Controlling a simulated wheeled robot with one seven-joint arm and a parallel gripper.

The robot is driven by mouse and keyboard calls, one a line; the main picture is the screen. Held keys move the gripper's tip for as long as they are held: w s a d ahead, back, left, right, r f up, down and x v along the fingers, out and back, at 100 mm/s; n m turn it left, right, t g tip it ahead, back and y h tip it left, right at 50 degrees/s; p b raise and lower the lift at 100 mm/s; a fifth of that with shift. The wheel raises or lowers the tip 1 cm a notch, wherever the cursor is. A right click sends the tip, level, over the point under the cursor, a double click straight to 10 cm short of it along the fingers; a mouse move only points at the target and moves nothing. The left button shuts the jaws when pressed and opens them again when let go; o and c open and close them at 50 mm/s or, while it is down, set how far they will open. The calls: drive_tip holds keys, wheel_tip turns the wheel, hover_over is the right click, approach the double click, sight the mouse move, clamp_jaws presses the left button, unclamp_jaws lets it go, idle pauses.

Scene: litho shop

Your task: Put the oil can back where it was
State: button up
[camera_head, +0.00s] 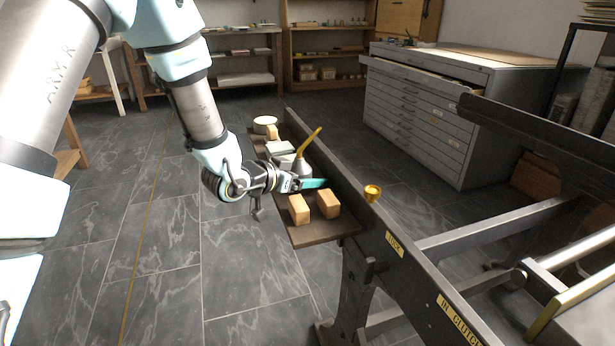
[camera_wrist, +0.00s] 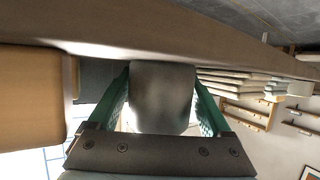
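The oil can (camera_head: 304,168) is a pale grey can with a long yellow spout slanting up to the right. It is upright at the narrow dark wooden shelf (camera_head: 322,233) beside the press rail. My gripper (camera_head: 312,184) is level with it, with one teal finger across the can's lower front. In the wrist view the can's grey body (camera_wrist: 162,97) fills the space between the two green fingers, which appear to press on both its sides. The can's base is close to the shelf board; I cannot tell whether it touches.
Two wooden blocks (camera_head: 299,209) (camera_head: 328,204) stand on the shelf's near end. Pale stacked items (camera_head: 280,148) and a round tin (camera_head: 265,122) are farther along it. Open floor lies left.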

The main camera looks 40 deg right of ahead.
drive_tip(key=shift+r, duration=0.15)
drive_tip(key=shift+a+r, duration=0.15)
drive_tip(key=shift+a, duration=0.2)
drive_tip(key=v, duration=1.1)
drive_tip(key=w+a+f+n+t+y, duration=0.1)
drive_tip(key=w+a+n+t+y, duration=0.2)
drive_tip(key=w+a, duration=0.45)
drive_tip(key=w+a+n+t+y, duration=0.2)
drive_tip(key=w+a+n+y, duration=0.25)
drive_tip(key=a, duration=0.65)
drive_tip(key=s+a+n+g+y, duration=0.2)
drive_tip(key=s+a+n+y, duration=0.1)
drive_tip(key=a, duration=0.7)
drive_tip(key=s+a+r+n+g+y, duration=0.1)
drive_tip(key=s+a+n, duration=0.4)
drive_tip(key=a, duration=0.5)
drive_tip(key=shift+r+g+y+p, duration=0.15)
drive_tip(key=shift+g+y+p, duration=0.3)
drive_tip(key=shift+g+y, duration=0.5)
drive_tip(key=shift+s, duration=0.1)
